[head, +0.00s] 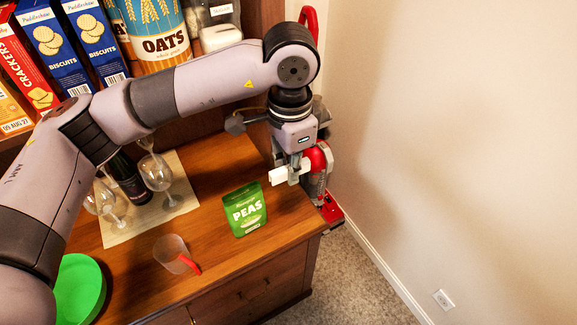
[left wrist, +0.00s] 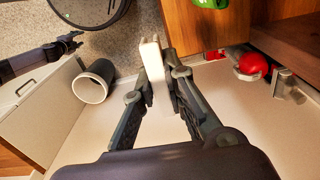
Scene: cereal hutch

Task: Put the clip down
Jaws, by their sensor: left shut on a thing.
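My left gripper (head: 294,166) is shut on a white clip (head: 277,176), near the right end of the wooden counter in the head view. In the left wrist view the white clip (left wrist: 154,72) stands out lengthwise between the fingers of my left gripper (left wrist: 160,78). The clip appears held in the air; its height over the counter is hard to tell. The green peas bag (head: 246,209) stands on the counter, to the left of and nearer than the clip. My right gripper (left wrist: 66,44) shows small at the left of the left wrist view; its jaws are unclear.
A measuring cup (head: 171,253) with a red handle, a green round item (head: 80,289), and wine glasses (head: 157,174) with a dark bottle (head: 126,178) on a mat (head: 150,220) occupy the counter (head: 225,245). A red vacuum (head: 331,211) stands beyond its right end.

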